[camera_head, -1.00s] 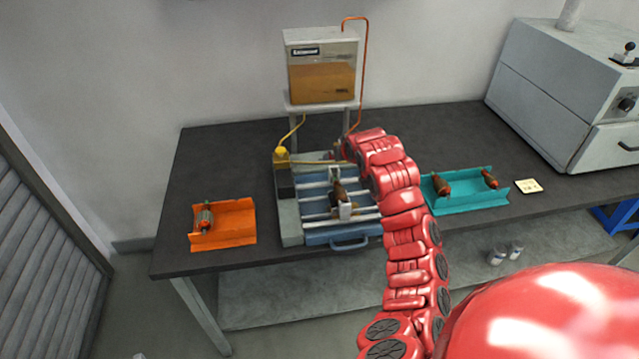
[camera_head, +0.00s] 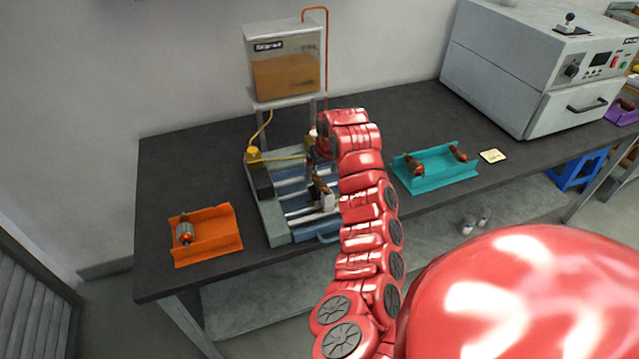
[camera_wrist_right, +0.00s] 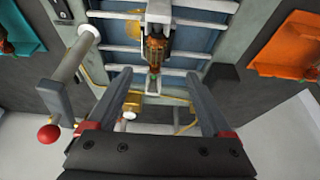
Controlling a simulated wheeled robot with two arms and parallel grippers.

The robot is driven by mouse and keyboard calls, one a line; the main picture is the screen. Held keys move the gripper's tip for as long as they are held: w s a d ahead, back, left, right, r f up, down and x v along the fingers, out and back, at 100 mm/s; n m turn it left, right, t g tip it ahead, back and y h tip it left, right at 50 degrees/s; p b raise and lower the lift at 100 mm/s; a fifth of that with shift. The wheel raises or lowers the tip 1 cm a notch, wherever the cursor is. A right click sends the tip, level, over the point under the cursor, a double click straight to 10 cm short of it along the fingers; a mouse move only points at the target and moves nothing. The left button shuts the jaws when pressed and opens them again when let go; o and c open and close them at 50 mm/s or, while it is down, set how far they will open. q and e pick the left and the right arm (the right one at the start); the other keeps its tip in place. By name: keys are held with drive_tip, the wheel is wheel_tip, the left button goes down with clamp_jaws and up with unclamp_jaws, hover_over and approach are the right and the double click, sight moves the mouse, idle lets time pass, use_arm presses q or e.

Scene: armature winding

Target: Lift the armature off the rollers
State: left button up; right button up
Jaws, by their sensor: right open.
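The armature (camera_head: 317,187), brown with copper windings, sits on the pale rollers (camera_head: 299,212) of the blue-grey machine. In the right wrist view the armature (camera_wrist_right: 155,48) lies lengthwise across the rollers (camera_wrist_right: 205,30), beside a white bracket (camera_wrist_right: 159,12). My right gripper (camera_wrist_right: 158,75) is open, its two fingers apart on either side of the armature's near end line. I see nothing between the fingers, and whether they touch the armature is unclear. In the head view my red right arm hides most of the gripper and the machine's right side. My left gripper is not in view.
An orange tray (camera_head: 222,250) holding one armature stands left of the machine. A teal tray (camera_head: 440,178) with two armatures stands right. A tank (camera_head: 285,72) on a stand rises behind. A lever with a red knob (camera_wrist_right: 48,134) is close to the gripper.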

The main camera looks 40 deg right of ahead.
sight(321, 183)
drive_tip(key=shift+p+x, duration=0.45)
drive_tip(key=shift+x, duration=0.65)
drive_tip(key=shift+w+f, duration=0.15)
drive_tip(key=shift+f, duration=0.2)
drive_tip(key=p+x, duration=0.2)
drive_tip(key=x, duration=0.1)
drive_tip(key=p+x, duration=0.1)
drive_tip(key=x, duration=0.1)
drive_tip(key=shift+s+d, duration=0.25)
drive_tip(key=shift+d, duration=0.15)
drive_tip(key=shift+f, duration=0.3)
drive_tip(key=shift+r, duration=0.1)
clamp_jaws()
